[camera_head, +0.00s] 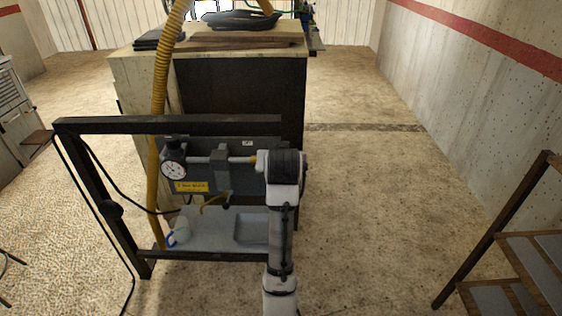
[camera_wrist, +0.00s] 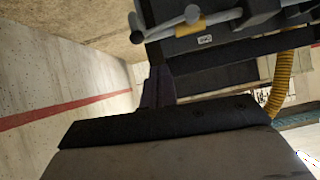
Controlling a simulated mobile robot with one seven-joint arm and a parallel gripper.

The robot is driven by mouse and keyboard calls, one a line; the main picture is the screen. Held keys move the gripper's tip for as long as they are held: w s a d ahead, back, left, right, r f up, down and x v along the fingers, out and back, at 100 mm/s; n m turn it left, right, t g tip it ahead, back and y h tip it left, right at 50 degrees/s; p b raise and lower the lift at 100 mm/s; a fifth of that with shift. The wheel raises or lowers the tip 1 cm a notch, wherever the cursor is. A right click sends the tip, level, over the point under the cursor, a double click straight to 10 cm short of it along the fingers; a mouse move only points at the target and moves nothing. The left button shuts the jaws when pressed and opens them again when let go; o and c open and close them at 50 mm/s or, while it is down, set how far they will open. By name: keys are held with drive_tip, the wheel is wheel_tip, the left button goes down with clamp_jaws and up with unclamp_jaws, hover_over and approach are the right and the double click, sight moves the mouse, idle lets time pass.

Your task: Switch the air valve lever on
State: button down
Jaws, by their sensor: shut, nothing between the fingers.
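The dark panel (camera_head: 210,183) hangs in the rack frame and carries a horizontal grey pipe with a block at its middle. A grey lever (camera_wrist: 165,27) with a dark round tip shows in the wrist view, beside a yellow band on the pipe. It sticks out from the pipe; I cannot tell its exact setting. My gripper (camera_wrist: 157,84) is shut and empty, its dark fingers pointing toward the panel's right end, apart from the lever in the picture. In the head view my dark wrist covers the panel's right end and hides the fingers.
A round gauge (camera_head: 174,164) sits at the panel's left. The rack's dark top bar (camera_head: 165,124) runs above the panel, a grey shelf below. A shelf unit (camera_head: 520,240) stands at right; the floor between is clear.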

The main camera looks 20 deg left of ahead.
drive_tip(key=shift+b+v, duration=0.5)
drive_tip(key=shift+v, duration=2.2)
drive_tip(key=shift+s, duration=0.1)
drive_tip(key=shift+a, duration=0.15)
